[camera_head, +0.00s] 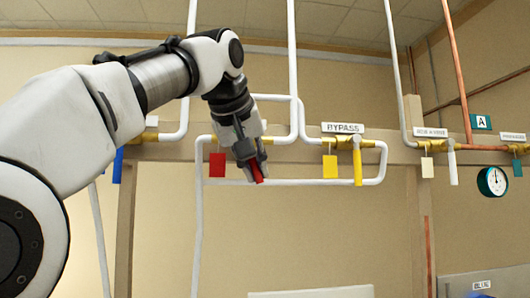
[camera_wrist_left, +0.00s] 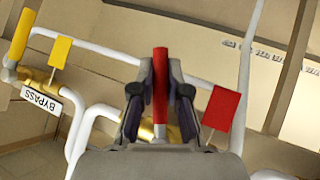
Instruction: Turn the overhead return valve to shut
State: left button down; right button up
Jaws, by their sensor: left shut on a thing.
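The red valve handle (camera_head: 258,171) hangs from the overhead pipe, pointing down and tilted slightly. My left gripper (camera_head: 253,166) is shut on it from the front. In the left wrist view, the red handle (camera_wrist_left: 160,85) stands between the two dark fingers, with its brass valve body (camera_wrist_left: 146,131) partly hidden behind the gripper. A red tag (camera_head: 217,165) hangs beside the handle; it also shows in the left wrist view (camera_wrist_left: 221,108). No name label for this valve is readable; my arm covers the area above it. My right gripper is not in view.
To the right, a BYPASS label (camera_head: 343,128) sits over a valve with a yellow handle (camera_head: 357,167) and yellow tag (camera_head: 330,167). A white handle (camera_head: 453,167) and a gauge (camera_head: 492,181) are farther right. A blue handle (camera_head: 118,165) hangs at left. White pipes surround the gripper.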

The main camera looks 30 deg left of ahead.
pick_arm(q)
jog(key=shift+s+a+r+m+g+y+p, duration=0.1)
jog(key=shift+s+a+m+g+y+p, duration=0.3)
jog(key=shift+y+p, duration=0.25)
jog(key=shift+s+a+r+m+g+y+p, duration=0.1)
jog(key=shift+s+a+m+g+y+p, duration=0.15)
jog(key=shift+a+g+y+p, duration=0.35)
jog(key=shift+d, duration=0.1)
jog(key=c, duration=1.2)
grip_release()
jog(key=shift+w, duration=0.1)
jog(key=shift+o, duration=0.2)
jog(key=shift+w+f, duration=0.1)
jog(key=shift+f, duration=0.1)
jog(key=v, duration=0.7)
jog(key=shift+r, duration=0.1)
